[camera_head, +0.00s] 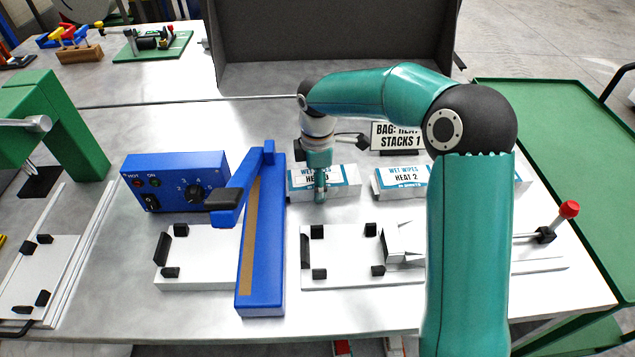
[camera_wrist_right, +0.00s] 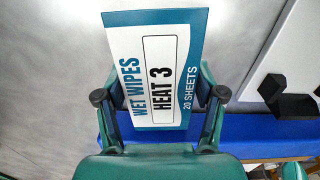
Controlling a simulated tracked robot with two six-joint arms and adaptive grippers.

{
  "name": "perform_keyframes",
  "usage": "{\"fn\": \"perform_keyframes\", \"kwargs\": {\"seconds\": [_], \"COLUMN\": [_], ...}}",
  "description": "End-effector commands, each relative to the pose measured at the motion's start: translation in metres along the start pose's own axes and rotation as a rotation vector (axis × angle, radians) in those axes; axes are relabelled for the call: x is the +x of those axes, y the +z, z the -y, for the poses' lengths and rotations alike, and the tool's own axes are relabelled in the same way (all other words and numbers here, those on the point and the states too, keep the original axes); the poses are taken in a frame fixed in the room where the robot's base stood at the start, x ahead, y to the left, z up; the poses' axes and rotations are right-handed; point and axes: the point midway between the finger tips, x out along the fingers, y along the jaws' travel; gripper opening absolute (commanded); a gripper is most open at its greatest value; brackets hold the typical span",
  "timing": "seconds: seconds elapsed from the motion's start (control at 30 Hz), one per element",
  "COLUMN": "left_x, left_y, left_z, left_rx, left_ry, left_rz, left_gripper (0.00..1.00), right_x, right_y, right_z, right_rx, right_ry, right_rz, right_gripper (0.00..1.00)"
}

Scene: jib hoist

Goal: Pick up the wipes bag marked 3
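The wipes bag marked HEAT 3 (camera_wrist_right: 160,75) is white with teal ends. In the head view it lies at the back of the bench (camera_head: 345,185), its label partly hidden by my right gripper (camera_head: 320,190). In the right wrist view my right gripper (camera_wrist_right: 160,92) has one finger on each side of this bag. The fingers are spread about as wide as the bag; I cannot tell whether they touch it. My left gripper is not in view.
The HEAT 2 bag (camera_head: 400,181) lies to the right, before a sign "BAG: HEAT, STACKS 1" (camera_head: 396,136). A blue sealer (camera_head: 262,240) and its control box (camera_head: 175,181) stand left. A white plate with black stops (camera_head: 345,265) lies in front. A dark bin (camera_head: 335,45) stands behind.

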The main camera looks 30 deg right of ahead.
Motion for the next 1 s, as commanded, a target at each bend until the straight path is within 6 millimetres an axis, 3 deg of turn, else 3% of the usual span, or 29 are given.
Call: {"fn": "perform_keyframes", "kwargs": {"seconds": [0.57, 0.77, 1.0], "left_x": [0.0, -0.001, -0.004], "left_y": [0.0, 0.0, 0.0], "left_z": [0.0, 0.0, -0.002], "left_rx": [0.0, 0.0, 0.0], "left_ry": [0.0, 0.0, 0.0], "left_rz": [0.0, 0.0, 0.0], "left_gripper": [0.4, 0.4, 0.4], "right_x": [-0.006, -0.026, -0.072], "right_y": [0.001, 0.001, 0.001], "right_z": [0.0, -0.001, -0.001], "right_rx": [0.002, 0.003, 0.003], "right_ry": [0.001, 0.004, 0.005], "right_rz": [0.0, -0.001, -0.002], "right_gripper": [0.52, 0.52, 0.52]}}
